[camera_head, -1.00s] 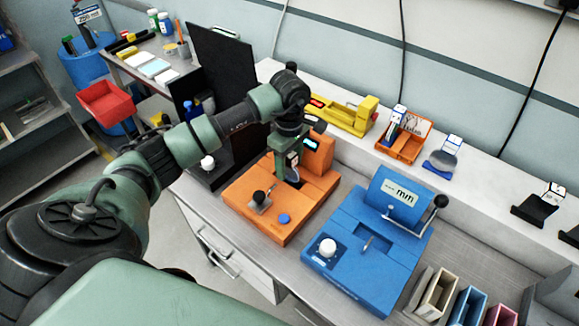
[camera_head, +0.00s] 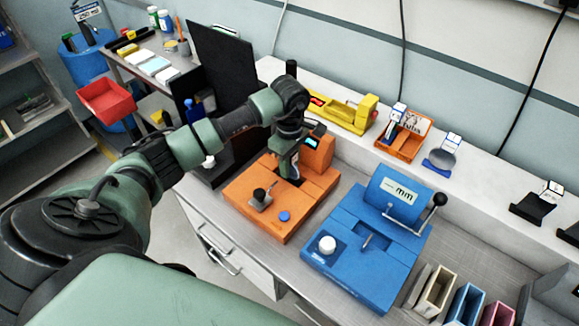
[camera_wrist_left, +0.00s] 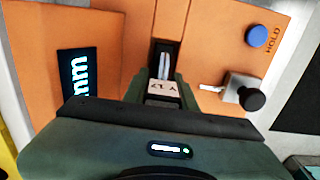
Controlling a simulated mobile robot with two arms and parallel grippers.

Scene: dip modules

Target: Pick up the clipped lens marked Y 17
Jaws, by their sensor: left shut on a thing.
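My left gripper (camera_head: 289,170) is over the orange machine (camera_head: 247,212) on the bench, between its raised back part and its front plate. In the left wrist view its fingers (camera_wrist_left: 160,88) are shut on a small pale clip (camera_wrist_left: 163,88) with dark marks that look like an upside-down Y 17. A thin lens (camera_wrist_left: 164,66), seen nearly edge-on, extends from the clip into a dark slot in the orange machine (camera_wrist_left: 215,50). Whether the lens touches the slot cannot be told. In the head view the gripper mostly hides the clip and lens. My right gripper is not in view.
A blue machine (camera_head: 340,262) with a crank stands right of the orange one. A black panel (camera_head: 222,65) stands behind left. The back ledge holds a yellow device (camera_head: 345,117), an orange tray (camera_head: 405,140) and labelled holders (camera_head: 440,163). A blue button (camera_wrist_left: 258,36) and black knob (camera_wrist_left: 252,99) are close by.

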